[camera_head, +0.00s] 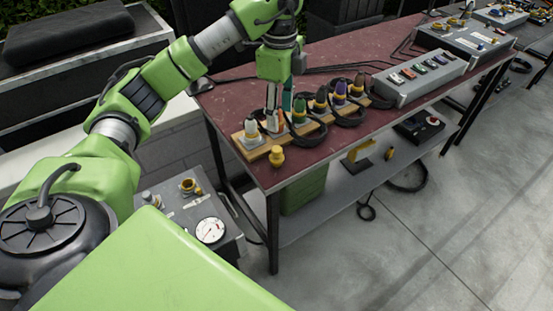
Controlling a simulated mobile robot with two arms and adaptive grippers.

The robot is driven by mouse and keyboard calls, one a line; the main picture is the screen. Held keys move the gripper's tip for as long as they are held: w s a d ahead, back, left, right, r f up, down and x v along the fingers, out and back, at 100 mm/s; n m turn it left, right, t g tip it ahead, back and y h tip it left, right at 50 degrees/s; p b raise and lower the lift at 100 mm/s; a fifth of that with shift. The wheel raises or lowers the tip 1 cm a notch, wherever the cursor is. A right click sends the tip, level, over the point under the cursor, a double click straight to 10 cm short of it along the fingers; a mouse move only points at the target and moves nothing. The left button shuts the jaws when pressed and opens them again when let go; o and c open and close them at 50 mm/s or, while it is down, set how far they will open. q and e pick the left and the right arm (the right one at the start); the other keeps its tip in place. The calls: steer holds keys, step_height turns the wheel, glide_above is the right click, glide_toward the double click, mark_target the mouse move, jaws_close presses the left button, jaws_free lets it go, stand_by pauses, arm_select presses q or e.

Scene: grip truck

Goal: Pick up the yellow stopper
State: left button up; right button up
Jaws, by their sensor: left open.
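A small yellow stopper (277,157) stands at the near left corner of the dark red tabletop (330,155), close to the front edge. My left gripper (273,122) hangs down from above, behind and above the yellow stopper and apart from it. It points at the wooden rack (262,147) and is open, with nothing seen held in it. Its fingers look small and partly merge with the rack items behind. My right gripper is out of view.
The rack holds several coloured plugs, including a white one (250,127), a green one (299,110) and a purple one (341,92), with black cables looped around. A grey switch box (420,78) stands farther right. A gauge (210,230) sits on a grey unit lower left.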

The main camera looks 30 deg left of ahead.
mark_target(277, 149)
arm_select(q)
step_height(277, 149, down, 8)
steer(key=shift+a+f+p, duration=0.1)
steer(key=shift+f+p, duration=0.1)
steer(key=shift+p, duration=0.25)
steer(key=f, duration=0.1)
steer(key=f+p, duration=0.1)
steer(key=f, duration=0.2)
steer(key=shift+s+a+f+p, duration=0.1)
steer(key=shift+s+p, duration=0.15)
steer(key=shift+p, duration=0.1)
steer(key=shift+f, duration=0.55)
steer(key=c, duration=1.2)
